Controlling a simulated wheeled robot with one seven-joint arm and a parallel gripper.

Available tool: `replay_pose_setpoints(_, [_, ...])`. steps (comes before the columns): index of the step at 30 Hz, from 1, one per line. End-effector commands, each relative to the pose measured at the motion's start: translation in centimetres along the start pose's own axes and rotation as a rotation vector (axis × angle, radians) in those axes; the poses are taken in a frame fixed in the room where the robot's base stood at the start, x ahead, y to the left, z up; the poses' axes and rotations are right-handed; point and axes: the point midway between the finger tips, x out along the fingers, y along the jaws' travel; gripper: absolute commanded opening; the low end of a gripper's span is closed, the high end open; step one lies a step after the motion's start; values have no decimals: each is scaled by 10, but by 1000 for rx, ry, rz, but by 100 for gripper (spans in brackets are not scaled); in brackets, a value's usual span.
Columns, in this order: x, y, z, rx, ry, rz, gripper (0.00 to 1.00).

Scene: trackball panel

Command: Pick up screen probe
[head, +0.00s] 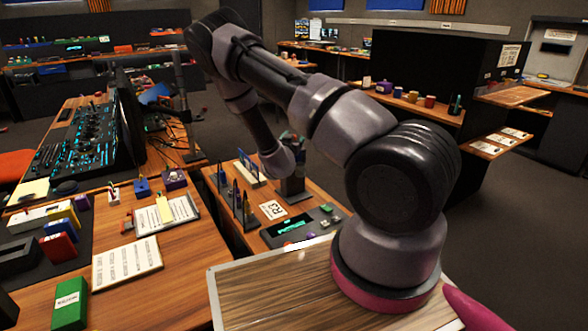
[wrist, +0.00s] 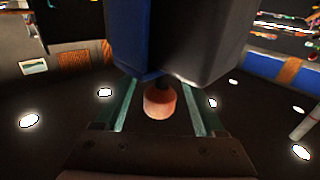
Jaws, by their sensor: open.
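My gripper (wrist: 158,88) is open, with its two greenish fingers apart in the wrist view. A large blue and black body (wrist: 190,40) fills the top middle of that view, very close. A short dark stem and a round orange-pink end (wrist: 160,103) show below it, between the fingers. I cannot tell whether this is the screen probe, or whether the fingers touch it. In the head view my arm reaches down over the small wooden table, and the gripper is hard to make out. Slim upright tools (head: 236,197) stand in a row left of it; which is the probe is unclear.
The small table also holds a dark panel with a lit display (head: 292,229) and a white printed card (head: 271,210). A larger desk (head: 180,262) with clipboards and boxes stands left, across a narrow gap.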

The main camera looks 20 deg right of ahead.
Motion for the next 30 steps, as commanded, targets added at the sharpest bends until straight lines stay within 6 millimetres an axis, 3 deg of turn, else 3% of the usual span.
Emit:
replay_pose_setpoints(2, [0, 0, 0, 0, 0, 0, 67])
replay_pose_setpoints(7, [0, 0, 0, 0, 0, 0, 2])
replay_pose_setpoints(30, [0, 0, 0, 0, 0, -1, 0])
